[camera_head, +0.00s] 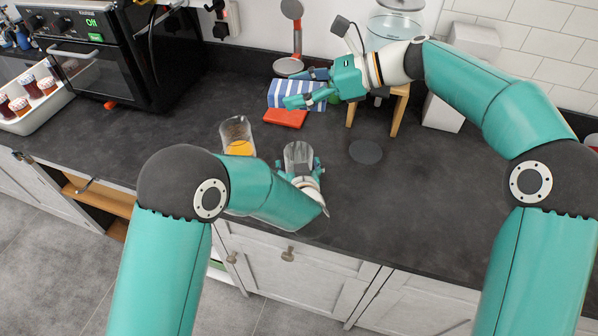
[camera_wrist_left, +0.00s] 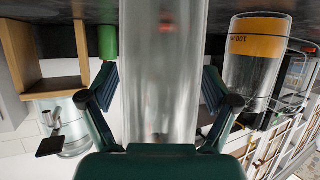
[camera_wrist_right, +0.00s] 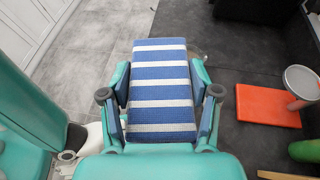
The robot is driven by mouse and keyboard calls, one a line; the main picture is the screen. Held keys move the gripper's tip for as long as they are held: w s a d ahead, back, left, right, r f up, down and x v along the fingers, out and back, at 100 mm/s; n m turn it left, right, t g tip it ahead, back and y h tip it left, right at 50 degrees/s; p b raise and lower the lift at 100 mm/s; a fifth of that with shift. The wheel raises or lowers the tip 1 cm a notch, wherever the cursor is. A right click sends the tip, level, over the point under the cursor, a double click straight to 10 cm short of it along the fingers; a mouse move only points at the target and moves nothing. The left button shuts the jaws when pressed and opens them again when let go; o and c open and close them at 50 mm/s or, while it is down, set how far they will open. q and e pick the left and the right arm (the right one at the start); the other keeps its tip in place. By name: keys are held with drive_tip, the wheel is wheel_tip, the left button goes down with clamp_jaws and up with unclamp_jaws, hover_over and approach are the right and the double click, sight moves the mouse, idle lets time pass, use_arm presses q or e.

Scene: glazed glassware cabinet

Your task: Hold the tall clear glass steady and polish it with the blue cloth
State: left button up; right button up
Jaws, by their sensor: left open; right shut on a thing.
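The tall clear glass (camera_head: 298,154) stands on the dark worktop near its front edge. My left gripper (camera_head: 303,172) is at it, with its open fingers on either side of the glass (camera_wrist_left: 160,75) in the left wrist view. I cannot tell whether the fingers touch it. My right gripper (camera_head: 308,88) is shut on the blue cloth (camera_head: 290,92), which is folded into a blue and white striped pad. The right wrist view shows the cloth (camera_wrist_right: 160,90) between both fingers, seemingly held above the worktop, with the glass behind it mostly hidden.
An orange mat (camera_head: 285,118) lies behind, and a dark round coaster (camera_head: 366,152) lies to the right. A wooden stand (camera_head: 398,108) and a black oven (camera_head: 110,55) are further back.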

use_arm(q)
drive_tip(key=shift+w+a+f, duration=0.1)
drive_tip(key=shift+w+f, duration=0.05)
drive_tip(key=shift+w, duration=0.25)
drive_tip(key=c, duration=1.4)
drive_tip(key=shift+o, duration=0.2)
use_arm(e)
wheel_tip(320, 180, down, 13)
